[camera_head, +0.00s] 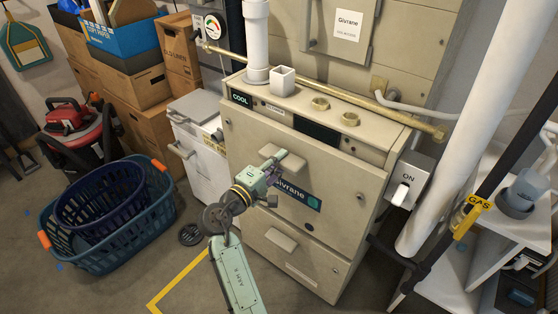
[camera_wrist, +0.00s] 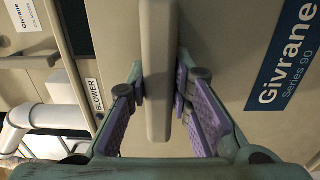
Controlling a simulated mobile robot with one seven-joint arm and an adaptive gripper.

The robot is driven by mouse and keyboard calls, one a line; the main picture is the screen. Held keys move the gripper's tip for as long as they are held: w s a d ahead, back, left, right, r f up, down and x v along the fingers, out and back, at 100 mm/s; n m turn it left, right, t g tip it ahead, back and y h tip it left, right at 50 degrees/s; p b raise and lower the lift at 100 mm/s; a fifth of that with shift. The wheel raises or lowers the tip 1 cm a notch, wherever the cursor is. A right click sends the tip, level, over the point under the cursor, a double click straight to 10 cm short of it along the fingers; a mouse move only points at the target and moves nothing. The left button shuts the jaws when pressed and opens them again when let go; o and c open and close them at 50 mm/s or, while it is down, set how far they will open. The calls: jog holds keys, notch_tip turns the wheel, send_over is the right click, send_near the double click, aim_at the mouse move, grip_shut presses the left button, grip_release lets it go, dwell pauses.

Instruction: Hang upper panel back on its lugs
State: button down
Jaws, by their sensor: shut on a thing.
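The upper panel (camera_head: 335,185) is a large beige sheet with a blue Givrane label (camera_head: 298,194), at the furnace front in the head view. It also shows in the wrist view (camera_wrist: 225,50), with the label at right. My gripper (camera_head: 281,157) is at the panel's handle, left of and above the label. In the wrist view my gripper (camera_wrist: 160,85) has one purple-padded finger on each side of the beige handle bar (camera_wrist: 157,60) and is shut on it. The lugs are not visible, and I cannot tell whether the panel sits on them.
The lower panel (camera_head: 300,262) has its own handle. A switch box (camera_head: 408,180) and white pipe (camera_head: 455,130) stand at right, beside the black gas pipe (camera_head: 475,185). A brass pipe (camera_head: 330,90) crosses above the furnace top. Baskets (camera_head: 105,215) stand on the floor at left.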

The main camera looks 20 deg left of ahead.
jog(key=c, duration=1.4)
grip_release()
jog(key=shift+f, duration=0.1)
jog(key=shift+o, duration=0.2)
jog(key=shift+f, duration=0.2)
jog(key=v, duration=0.8)
jog(key=shift+r, duration=0.2)
